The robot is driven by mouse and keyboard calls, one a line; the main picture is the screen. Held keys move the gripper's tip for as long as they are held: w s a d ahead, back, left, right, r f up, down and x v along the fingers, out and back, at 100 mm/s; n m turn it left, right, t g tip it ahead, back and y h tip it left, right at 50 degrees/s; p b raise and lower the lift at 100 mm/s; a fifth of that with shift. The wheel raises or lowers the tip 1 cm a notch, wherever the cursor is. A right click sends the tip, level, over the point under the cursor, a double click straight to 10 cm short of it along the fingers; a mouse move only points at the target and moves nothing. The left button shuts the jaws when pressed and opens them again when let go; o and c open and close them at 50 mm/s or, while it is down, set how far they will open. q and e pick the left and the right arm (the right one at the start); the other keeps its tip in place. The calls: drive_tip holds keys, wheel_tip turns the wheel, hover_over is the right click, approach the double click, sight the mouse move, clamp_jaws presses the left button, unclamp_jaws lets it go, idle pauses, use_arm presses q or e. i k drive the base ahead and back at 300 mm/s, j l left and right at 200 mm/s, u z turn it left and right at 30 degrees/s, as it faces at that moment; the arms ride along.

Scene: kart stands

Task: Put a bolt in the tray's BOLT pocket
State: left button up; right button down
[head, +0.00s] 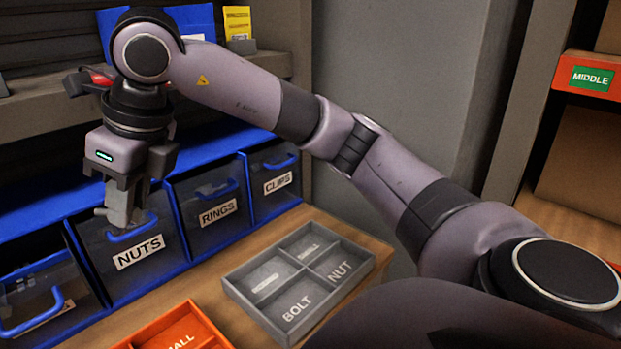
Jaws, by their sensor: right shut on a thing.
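My right gripper (123,217) points down in front of the bin marked NUTS (140,253). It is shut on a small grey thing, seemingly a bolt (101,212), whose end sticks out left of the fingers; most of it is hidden. The grey tray (233,291) lies on the wooden bench to the right of the gripper and lower in the picture. Its BOLT pocket (296,303) is at the front, beside the NUT pocket (338,270), and looks empty. My left gripper is out of view.
Blue-framed bins stand along the back, including RINGS (217,213), CLIPS (277,183) and one at far left (40,290) with an unreadable label. An orange tray (172,330) sits at the front edge. A shelf marked MIDDLE (590,79) stands at right. My right arm crosses above the grey tray.

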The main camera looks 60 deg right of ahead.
sight(297, 309)
drive_tip(key=k+l, duration=0.15)
drive_tip(key=l, duration=0.2)
drive_tip(key=k+l+u, duration=0.15)
drive_tip(key=l, duration=0.2)
drive_tip(key=k+l, duration=0.15)
drive_tip(key=l, duration=0.15)
drive_tip(key=k+l+u, duration=0.1)
drive_tip(key=l, duration=0.25)
